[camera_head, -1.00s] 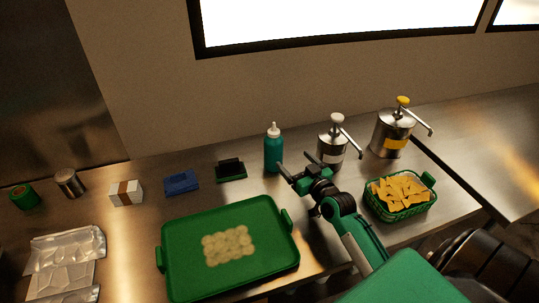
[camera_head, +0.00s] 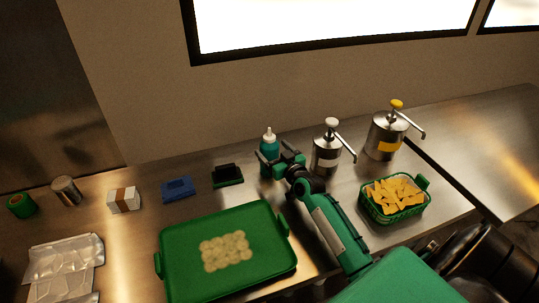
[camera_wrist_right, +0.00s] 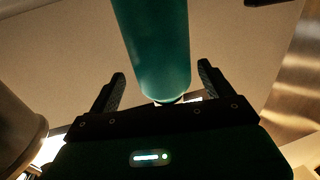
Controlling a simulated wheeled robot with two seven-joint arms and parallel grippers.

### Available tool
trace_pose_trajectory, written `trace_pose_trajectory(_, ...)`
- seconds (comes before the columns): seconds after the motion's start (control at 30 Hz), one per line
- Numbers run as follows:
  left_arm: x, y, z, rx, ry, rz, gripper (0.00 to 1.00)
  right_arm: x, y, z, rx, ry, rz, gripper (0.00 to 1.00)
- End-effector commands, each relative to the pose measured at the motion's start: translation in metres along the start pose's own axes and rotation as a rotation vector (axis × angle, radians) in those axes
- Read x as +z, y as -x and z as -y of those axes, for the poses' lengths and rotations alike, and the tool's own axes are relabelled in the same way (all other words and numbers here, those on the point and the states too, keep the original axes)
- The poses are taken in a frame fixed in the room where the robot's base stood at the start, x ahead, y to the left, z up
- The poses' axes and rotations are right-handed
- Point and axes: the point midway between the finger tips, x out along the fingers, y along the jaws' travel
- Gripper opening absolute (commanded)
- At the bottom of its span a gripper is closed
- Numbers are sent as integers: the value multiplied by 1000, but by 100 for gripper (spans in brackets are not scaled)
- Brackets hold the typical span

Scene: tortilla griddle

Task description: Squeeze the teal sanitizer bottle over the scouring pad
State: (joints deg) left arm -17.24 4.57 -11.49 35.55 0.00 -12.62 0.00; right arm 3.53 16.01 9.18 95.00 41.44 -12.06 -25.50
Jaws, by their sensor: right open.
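The teal sanitizer bottle (camera_head: 268,143) with a white nozzle stands upright on the steel counter, behind the green griddle tray. My right gripper (camera_head: 272,162) is open at the bottle, with its fingers to either side of the bottle's body in the head view. In the right wrist view the bottle (camera_wrist_right: 155,45) rises between the two open fingers of the gripper (camera_wrist_right: 160,90), and no finger visibly presses on it. The scouring pad, which looks like the dark green and black block (camera_head: 228,175), lies left of the bottle. My left gripper does not show.
A steel pump dispenser (camera_head: 326,150) stands close right of the bottle, and a yellow-topped one (camera_head: 386,135) further right. A chip basket (camera_head: 395,213), a green tray (camera_head: 178,275), a blue pad (camera_head: 177,188) and a white box (camera_head: 123,200) are also on the counter.

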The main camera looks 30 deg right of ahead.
Motion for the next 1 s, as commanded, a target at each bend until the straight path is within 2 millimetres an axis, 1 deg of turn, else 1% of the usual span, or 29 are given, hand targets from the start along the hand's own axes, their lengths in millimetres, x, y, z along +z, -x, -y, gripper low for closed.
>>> trace_pose_trajectory(0.03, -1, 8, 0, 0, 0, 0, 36, -8, -8, 2, 0, -2, -2, 83)
trace_pose_trajectory(0.1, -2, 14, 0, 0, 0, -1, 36, -9, -19, 4, 0, -2, -1, 83)
trace_pose_trajectory(0.23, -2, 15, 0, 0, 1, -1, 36, -6, -34, 4, 0, -1, -1, 83)
trace_pose_trajectory(0.37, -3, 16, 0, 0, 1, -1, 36, -5, -40, 4, -1, 0, 0, 83)
trace_pose_trajectory(0.57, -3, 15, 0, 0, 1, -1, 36, -4, -41, 4, -1, -1, 0, 83)
trace_pose_trajectory(0.6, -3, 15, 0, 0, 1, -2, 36, -4, -41, 4, -1, -1, 0, 80)
trace_pose_trajectory(0.67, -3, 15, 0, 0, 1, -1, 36, -4, -41, 4, -1, -1, 0, 68)
trace_pose_trajectory(0.8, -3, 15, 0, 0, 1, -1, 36, -4, -41, 4, 0, 0, 0, 40)
trace_pose_trajectory(0.87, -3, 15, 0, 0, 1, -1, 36, -4, -41, 4, 0, 0, 0, 28)
trace_pose_trajectory(0.9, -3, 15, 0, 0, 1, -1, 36, -5, -41, 4, 0, 0, -2, 26)
trace_pose_trajectory(1.0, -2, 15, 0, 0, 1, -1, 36, -5, -41, 4, 0, 0, -2, 26)
